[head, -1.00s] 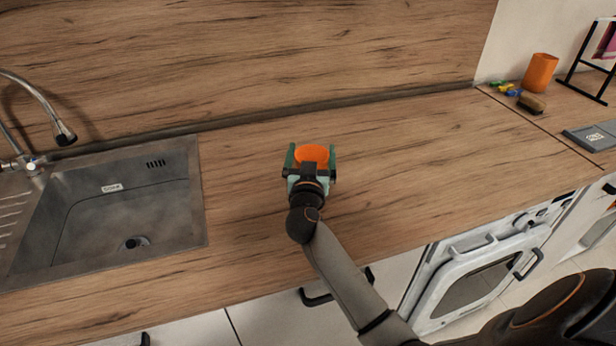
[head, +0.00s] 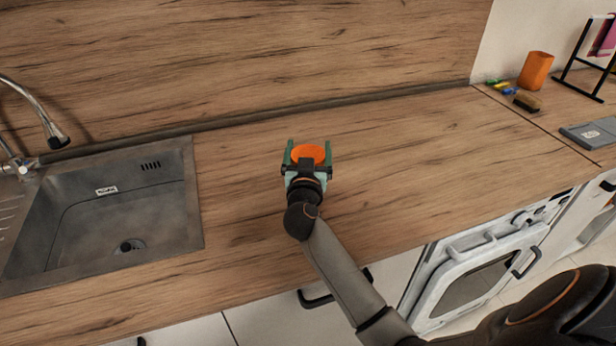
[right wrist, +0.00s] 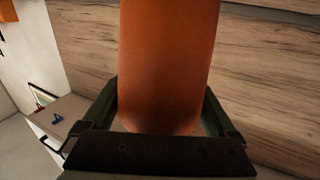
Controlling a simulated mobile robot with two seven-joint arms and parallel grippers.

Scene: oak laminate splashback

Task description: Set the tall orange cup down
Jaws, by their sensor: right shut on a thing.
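The tall orange cup (head: 309,154) is in my right gripper (head: 308,147), over the middle of the wooden counter in the head view. Its round top shows between the two green fingers. In the right wrist view the cup (right wrist: 168,70) fills the middle, with a finger on each side and the dark palm bar below. The right gripper is shut on it. The palm and fingers hide much of its side in the head view. I cannot tell whether its base touches the counter. My left gripper is not in view.
The counter (head: 400,165) around the cup is clear. A metal sink (head: 100,215) with a tap lies to the left. At the far right are another orange container (head: 535,70), a brush (head: 527,102), a grey box (head: 590,133) and a black rack (head: 575,60).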

